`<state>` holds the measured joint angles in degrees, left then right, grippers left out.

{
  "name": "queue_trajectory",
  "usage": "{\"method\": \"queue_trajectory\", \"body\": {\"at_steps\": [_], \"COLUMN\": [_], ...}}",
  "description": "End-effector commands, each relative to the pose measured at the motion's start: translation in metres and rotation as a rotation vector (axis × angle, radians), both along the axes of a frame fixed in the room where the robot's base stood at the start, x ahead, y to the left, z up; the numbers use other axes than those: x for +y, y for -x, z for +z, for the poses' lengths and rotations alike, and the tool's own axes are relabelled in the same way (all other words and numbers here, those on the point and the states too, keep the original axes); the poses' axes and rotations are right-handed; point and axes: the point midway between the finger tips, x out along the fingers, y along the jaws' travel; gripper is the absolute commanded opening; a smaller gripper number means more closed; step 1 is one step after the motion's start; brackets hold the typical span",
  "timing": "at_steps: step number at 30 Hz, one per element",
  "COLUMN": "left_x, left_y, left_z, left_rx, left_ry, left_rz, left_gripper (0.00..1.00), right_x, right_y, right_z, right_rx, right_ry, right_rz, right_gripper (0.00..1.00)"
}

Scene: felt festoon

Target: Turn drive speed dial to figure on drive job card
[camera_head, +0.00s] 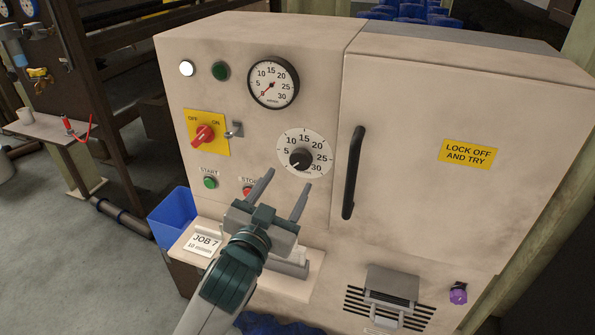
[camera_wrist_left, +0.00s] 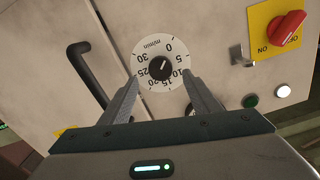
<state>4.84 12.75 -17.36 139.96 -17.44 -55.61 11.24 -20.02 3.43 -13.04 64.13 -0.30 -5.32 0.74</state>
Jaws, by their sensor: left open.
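The drive speed dial (camera_head: 318,143) is a round white plate on the beige cabinet, numbered up to 30, with a black knob (camera_head: 300,159). In the left wrist view the knob (camera_wrist_left: 160,67) has a pale mark that points about at 0. The drive job card (camera_head: 203,244) lies on the ledge below left and reads "JOB 7", with "10 m/min" in small print. My left gripper (camera_head: 288,180) is open and empty. Its fingertips are just below the knob in the head view. In the wrist view the fingers (camera_wrist_left: 161,77) flank the dial's lower part, apart from the knob.
A gauge (camera_head: 273,83) above the dial has its needle near 0. A red switch (camera_head: 202,136) on a yellow plate, a green START button (camera_head: 210,183) and a partly hidden red STOP button (camera_head: 247,191) are left. A black door handle (camera_head: 353,172) stands close right.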

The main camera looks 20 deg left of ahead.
Motion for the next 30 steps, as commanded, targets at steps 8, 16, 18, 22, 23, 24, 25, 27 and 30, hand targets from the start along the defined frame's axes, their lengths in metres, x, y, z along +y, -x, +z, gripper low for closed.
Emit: {"method": "queue_trajectory", "body": {"at_steps": [8,16,18,22,23,24,25,27,30], "left_x": [-0.001,-0.002,-0.003,-0.003,-0.003,-0.003,-0.003,-0.003,-0.003], "left_y": [-0.049,-0.074,-0.076,-0.077,-0.077,-0.077,-0.077,-0.077,-0.077], "left_z": [0.003,0.001,0.001,0.001,0.001,0.001,0.001,0.001,0.001], "left_rx": [0.0,0.001,0.001,0.001,0.001,0.001,0.001,0.001,0.001], "left_ry": [-0.001,0.0,0.0,0.0,0.0,0.0,0.0,0.0,0.0], "left_rz": [0.0,0.0,0.0,0.0,0.0,0.0,0.0,0.0,0.0], "left_gripper": [0.57,0.57,0.57,0.57,0.57,0.57,0.57,0.57,0.33], "right_x": [0.002,-0.002,-0.003,-0.004,-0.004,-0.004,-0.004,-0.004,-0.004], "right_y": [0.004,0.014,0.014,0.014,0.014,0.014,0.014,0.015,0.015], "right_z": [0.005,-0.001,-0.002,-0.002,-0.002,-0.003,-0.003,-0.003,-0.003], "right_rx": [-0.013,0.014,0.016,0.018,0.019,0.019,0.02,0.02,0.021], "right_ry": [-0.005,0.004,0.005,0.007,0.007,0.007,0.007,0.007,0.007], "right_rz": [0.005,0.005,0.004,0.004,0.004,0.004,0.004,0.004,0.004], "right_gripper": [0.31,0.31,0.31,0.31,0.31,0.31,0.31,0.31,0.31]}}
